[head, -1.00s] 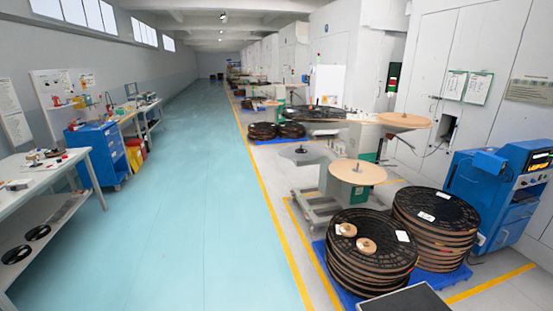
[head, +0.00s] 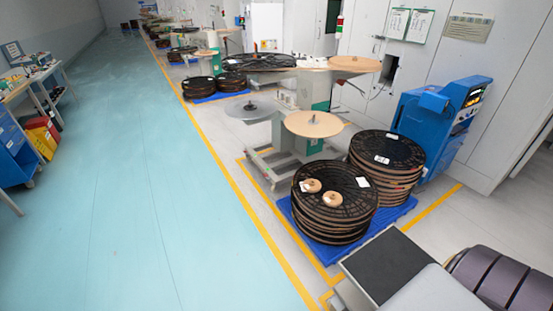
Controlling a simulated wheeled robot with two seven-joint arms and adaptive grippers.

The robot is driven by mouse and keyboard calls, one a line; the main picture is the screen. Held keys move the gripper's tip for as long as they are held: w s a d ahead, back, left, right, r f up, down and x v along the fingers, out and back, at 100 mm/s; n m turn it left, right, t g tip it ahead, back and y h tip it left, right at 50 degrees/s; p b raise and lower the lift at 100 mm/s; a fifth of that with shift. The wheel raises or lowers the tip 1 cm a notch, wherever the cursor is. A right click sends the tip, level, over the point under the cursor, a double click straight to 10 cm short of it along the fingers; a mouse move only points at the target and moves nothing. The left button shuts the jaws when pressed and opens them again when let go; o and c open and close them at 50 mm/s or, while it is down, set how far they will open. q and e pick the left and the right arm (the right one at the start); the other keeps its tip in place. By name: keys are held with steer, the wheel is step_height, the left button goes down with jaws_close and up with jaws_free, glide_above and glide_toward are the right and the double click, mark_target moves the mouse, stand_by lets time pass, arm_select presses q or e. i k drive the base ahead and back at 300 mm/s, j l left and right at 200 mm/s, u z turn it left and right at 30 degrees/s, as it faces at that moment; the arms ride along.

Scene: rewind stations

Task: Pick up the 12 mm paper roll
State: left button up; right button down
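Two small tan rolls lie on top of the front stack of black reels (head: 334,215) in the head view. One roll (head: 311,186) is at the left, the other roll (head: 333,199) is just right of it and nearer. They look alike, and I cannot read a width on either, so I cannot tell which is the 12 mm paper roll. Neither of my grippers is in view.
The reels stand on a blue pallet (head: 398,211), with a second reel stack (head: 386,154) behind. A machine with a tan disc (head: 314,124) and a blue cabinet (head: 436,118) stand beyond. A black-topped surface (head: 388,264) is close at lower right. The teal floor (head: 130,200) is clear.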

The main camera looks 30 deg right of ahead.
mark_target(312, 185)
steer(key=i, duration=0.8)
steer(key=i+j+z, duration=0.1)
steer(key=i+z, duration=0.3)
steer(key=i, duration=0.4)
steer(key=i+z, duration=1.05)
steer(key=z, duration=0.25)
steer(key=i+z, duration=0.2)
steer(key=z, duration=0.2)
steer(key=i+z, duration=0.25)
steer(key=z, duration=0.15)
steer(key=i+z, duration=0.4)
steer(key=k+j, duration=0.05)
steer(key=k, duration=0.1)
